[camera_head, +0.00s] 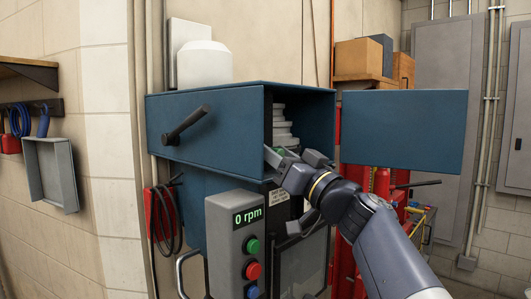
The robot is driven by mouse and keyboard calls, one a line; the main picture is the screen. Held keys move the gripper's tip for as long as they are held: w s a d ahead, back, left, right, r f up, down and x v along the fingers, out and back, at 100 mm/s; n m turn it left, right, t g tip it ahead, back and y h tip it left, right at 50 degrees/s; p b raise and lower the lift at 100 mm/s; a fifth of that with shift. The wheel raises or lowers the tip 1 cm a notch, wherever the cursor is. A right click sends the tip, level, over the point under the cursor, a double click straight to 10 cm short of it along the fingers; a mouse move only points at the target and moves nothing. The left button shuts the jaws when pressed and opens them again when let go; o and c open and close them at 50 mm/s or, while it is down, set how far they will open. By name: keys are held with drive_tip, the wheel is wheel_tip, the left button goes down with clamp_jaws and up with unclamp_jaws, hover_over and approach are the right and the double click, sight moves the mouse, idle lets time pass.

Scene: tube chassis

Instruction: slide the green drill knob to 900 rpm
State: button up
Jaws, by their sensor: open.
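The blue drill head (208,125) has its front cover (402,130) swung open to the right. A stepped grey pulley stack (283,128) shows inside the opening. A small green patch (279,150), perhaps the green knob, shows just below the pulleys and is mostly hidden by my gripper. My gripper (292,156) is open at the lower part of the opening, with its fingers around or just in front of that patch. I cannot tell whether they touch it. The display (248,215) on the grey control box reads 0 rpm.
The grey control box (230,262) carries green (252,246), red (253,271) and blue (252,292) buttons below the display. A black lever (187,124) sticks out of the drill head's left side. A red cabinet (381,185) and cardboard boxes (358,60) stand behind.

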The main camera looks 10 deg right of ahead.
drive_tip(key=shift+c, duration=0.4)
clamp_jaws()
drive_tip(key=shift+r, duration=2)
drive_tip(key=shift+o, duration=0.4)
unclamp_jaws()
drive_tip(key=shift+s+d+f, duration=0.1)
